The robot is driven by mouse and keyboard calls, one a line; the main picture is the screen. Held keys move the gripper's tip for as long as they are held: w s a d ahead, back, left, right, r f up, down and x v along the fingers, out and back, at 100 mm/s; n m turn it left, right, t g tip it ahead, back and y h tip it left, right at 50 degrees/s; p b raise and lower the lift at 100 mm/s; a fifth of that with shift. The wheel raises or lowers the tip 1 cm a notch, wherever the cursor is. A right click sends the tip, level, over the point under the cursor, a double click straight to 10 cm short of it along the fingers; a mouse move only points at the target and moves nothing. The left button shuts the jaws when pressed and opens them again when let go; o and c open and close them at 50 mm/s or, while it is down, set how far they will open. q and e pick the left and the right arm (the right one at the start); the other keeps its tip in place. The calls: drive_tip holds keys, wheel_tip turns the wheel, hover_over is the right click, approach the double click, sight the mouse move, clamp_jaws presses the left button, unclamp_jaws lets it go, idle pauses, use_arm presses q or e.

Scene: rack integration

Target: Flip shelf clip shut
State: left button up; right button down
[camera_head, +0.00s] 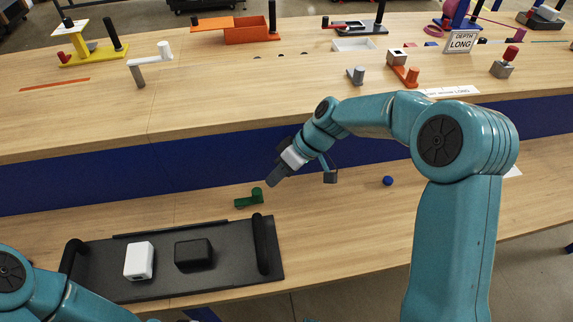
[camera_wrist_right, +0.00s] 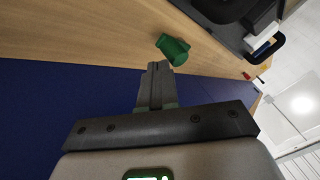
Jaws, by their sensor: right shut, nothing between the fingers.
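A small green clip (camera_head: 246,200) lies on the lower wooden shelf, just behind the black tray. It has a flat bar and an upright round knob at its right end. My right gripper (camera_head: 273,181) is shut and empty, above and slightly right of the knob. In the right wrist view, the closed fingertips (camera_wrist_right: 158,66) point at the green clip (camera_wrist_right: 172,49), and a small gap seems to show between them. Whether they touch cannot be told. Of my left arm only links show at the lower left; its gripper is out of view.
The black tray (camera_head: 150,285) with two black handles holds a white box (camera_head: 139,261) and a black box (camera_head: 193,254). A blue ball (camera_head: 387,181) lies to the right on the lower shelf. The upper shelf (camera_head: 200,105) carries several coloured fixtures. A blue panel (camera_head: 120,172) separates the levels.

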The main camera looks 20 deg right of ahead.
sight(248, 198)
drive_tip(key=shift+x, duration=1.1)
use_arm(q)
drive_tip(key=shift+f, duration=0.15)
use_arm(e)
drive_tip(key=shift+a, duration=0.1)
use_arm(q)
drive_tip(key=shift+d+f+b, duration=0.25)
drive_tip(key=shift+b, duration=0.15)
use_arm(e)
drive_tip(key=shift+s+m, duration=0.25)
drive_tip(key=shift+m, duration=0.05)
